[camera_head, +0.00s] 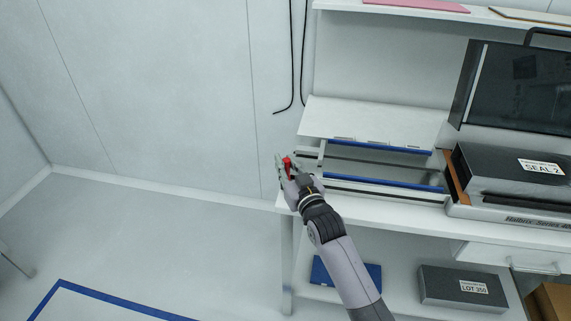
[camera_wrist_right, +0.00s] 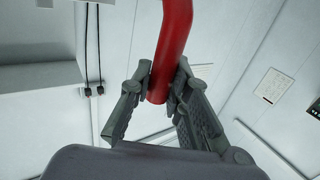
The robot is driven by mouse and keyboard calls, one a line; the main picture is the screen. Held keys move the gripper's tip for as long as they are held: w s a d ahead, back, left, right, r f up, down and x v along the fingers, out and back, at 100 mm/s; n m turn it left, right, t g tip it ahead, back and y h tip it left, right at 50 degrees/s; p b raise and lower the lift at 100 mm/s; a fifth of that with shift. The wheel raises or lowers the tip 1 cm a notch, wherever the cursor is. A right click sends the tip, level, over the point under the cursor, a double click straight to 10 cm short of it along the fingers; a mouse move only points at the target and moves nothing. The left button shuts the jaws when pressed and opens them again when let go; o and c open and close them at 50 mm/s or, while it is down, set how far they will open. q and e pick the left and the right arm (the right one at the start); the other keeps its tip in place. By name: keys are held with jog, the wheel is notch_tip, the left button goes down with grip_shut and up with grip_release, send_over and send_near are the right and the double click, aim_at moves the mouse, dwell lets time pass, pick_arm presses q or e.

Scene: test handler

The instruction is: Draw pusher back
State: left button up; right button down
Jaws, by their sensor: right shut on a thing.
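The pusher's red handle (camera_head: 288,162) shows at the left end of the handler's track (camera_head: 375,170), which has blue strips along it. My right gripper (camera_head: 284,168) is at that end of the track, shut on the red handle. In the right wrist view the red bar (camera_wrist_right: 176,40) runs up from between the two fingers (camera_wrist_right: 162,82), with one finger on each side. The fingers and hand hide part of the handle in the head view. How the handle joins the pusher cannot be made out. My left gripper is not in view.
A dark box labelled SEAL-2 (camera_head: 510,170) sits at the track's right end, below a dark monitor (camera_head: 515,85). A white panel (camera_head: 370,118) lies behind the track. A LOT 350 box (camera_head: 460,287) and a blue item (camera_head: 345,272) rest on the lower shelf. Left floor is open.

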jog(key=shift+a+r, duration=0.1)
jog(key=shift+a, duration=0.05)
jog(key=c, duration=1.5)
grip_release()
jog(key=shift+w+a, duration=0.1)
jog(key=shift+a, duration=0.05)
jog(key=shift+s+d, duration=0.25)
jog(key=shift+s, duration=0.1)
jog(key=v, duration=1.1)
jog(key=shift+s, duration=0.2)
